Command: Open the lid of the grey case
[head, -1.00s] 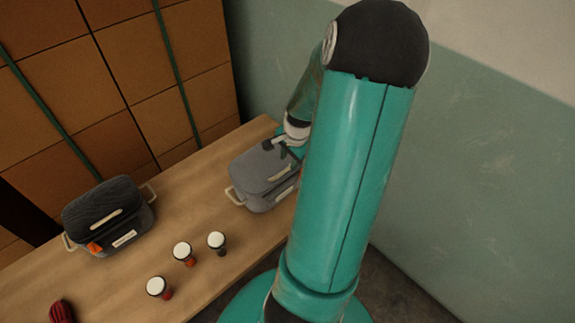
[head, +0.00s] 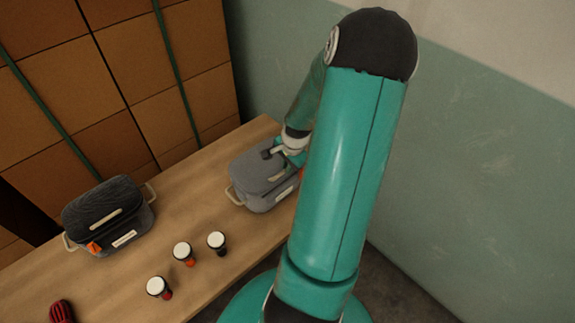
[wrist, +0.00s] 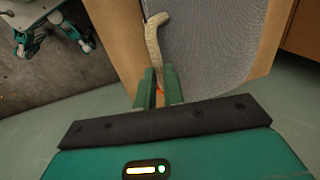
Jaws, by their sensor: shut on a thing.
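The grey case (head: 255,180) stands on the wooden table left of my arm, with its lid (head: 258,162) looking down. A pale handle shows at its left side, and my arm hides its right part. My gripper (wrist: 160,90) is at the case in the wrist view, its two green fingers close together. The jaws are shut on the pale handle (wrist: 155,40), which runs to the fingertips beside the grey fabric (wrist: 215,45). A small orange patch shows near the fingertips. The exact grip is hidden.
A dark case (head: 108,215) with an orange tag stands left on the table (head: 205,205). Three white-topped drums (head: 183,250) stand in front, and a red ribbed object (head: 62,312) lies at lower left. A tiled wall is behind; a green wall is at right.

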